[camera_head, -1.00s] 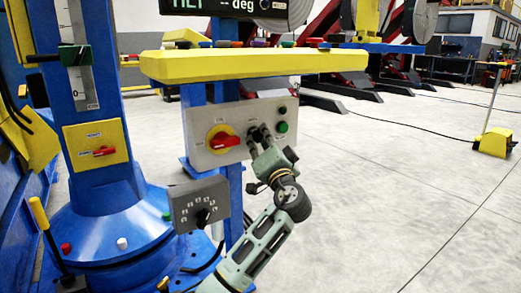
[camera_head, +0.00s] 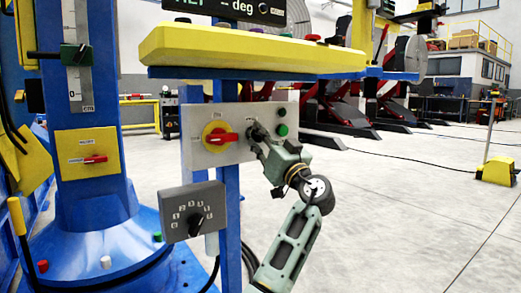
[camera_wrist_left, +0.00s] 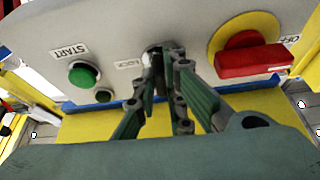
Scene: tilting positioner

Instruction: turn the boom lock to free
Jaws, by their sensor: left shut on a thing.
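The grey control panel (camera_head: 268,112) hangs below the yellow beam. On it is a small black selector knob (camera_head: 253,131), mostly hidden by my left gripper (camera_head: 259,138). In the left wrist view the fingers (camera_wrist_left: 165,62) are shut on the dark knob (camera_wrist_left: 154,52), beside a small label that seems to read LOCK. The knob's exact angle is hard to tell. A red rotary handle (camera_head: 222,138) on a yellow disc sits left of the gripper and is not touched. My right gripper is not in view.
A green START button (camera_wrist_left: 84,74) sits beside the gripped knob. A grey dial box (camera_head: 193,211) stands lower left. A yellow plate with a red handle (camera_head: 95,159) is on the blue column (camera_head: 92,120). The yellow beam (camera_head: 250,52) overhangs the panel. Open floor lies right.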

